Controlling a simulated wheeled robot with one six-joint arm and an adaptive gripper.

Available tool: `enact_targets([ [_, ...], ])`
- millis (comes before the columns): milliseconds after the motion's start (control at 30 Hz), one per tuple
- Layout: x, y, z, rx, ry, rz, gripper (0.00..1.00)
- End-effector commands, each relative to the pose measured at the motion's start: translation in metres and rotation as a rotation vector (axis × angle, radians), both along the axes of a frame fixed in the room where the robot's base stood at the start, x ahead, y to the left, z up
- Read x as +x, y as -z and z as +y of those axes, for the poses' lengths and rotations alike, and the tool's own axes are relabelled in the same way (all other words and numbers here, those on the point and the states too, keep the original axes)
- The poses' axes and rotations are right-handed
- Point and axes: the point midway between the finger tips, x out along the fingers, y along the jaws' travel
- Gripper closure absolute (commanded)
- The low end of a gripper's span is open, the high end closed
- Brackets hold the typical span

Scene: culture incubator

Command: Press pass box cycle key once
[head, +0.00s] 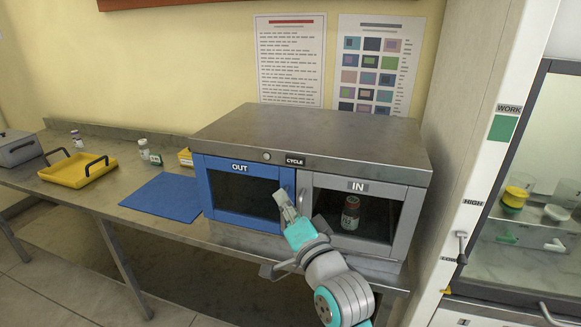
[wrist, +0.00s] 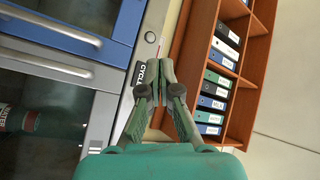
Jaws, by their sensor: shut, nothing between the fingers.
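The pass box (head: 400,150) stands on the steel bench, with a blue OUT door (head: 240,168) and a grey IN door (head: 358,186), both closed. The round cycle key (head: 267,156) is on the top front strip, left of the black CYCLE label (head: 295,160). In the wrist view the pale key (wrist: 150,37) shows beyond my fingertips, and the CYCLE label (wrist: 139,73) is beside them. My gripper (head: 286,203) is shut and empty. In the head view it is in front of the doors, lower than the key. It appears apart from the key.
A bottle (head: 350,213) stands behind the IN door's glass. A blue mat (head: 165,197), a yellow tray (head: 80,172) and small bottles are on the bench to the left. A glass-fronted cabinet (head: 540,200) is on the right. The wrist view also shows a binder shelf (wrist: 190,55).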

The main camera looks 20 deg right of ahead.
Motion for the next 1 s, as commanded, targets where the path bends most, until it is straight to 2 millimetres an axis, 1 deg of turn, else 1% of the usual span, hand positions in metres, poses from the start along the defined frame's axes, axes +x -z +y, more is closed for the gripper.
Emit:
enact_targets([
  [33, 0.003, -0.009, 0.001, 0.008, -0.005, -0.008, 1.0],
  [100, 0.006, -0.017, 0.001, 0.018, -0.01, -0.01, 1.0],
  [233, 0.009, -0.024, 0.002, 0.028, -0.016, -0.014, 1.0],
  [667, 0.011, -0.024, 0.001, 0.029, -0.016, -0.013, 1.0],
  [867, 0.023, -0.024, -0.009, 0.029, -0.015, -0.013, 1.0],
  [1000, 0.038, -0.024, -0.019, 0.029, -0.014, -0.012, 1.0],
])
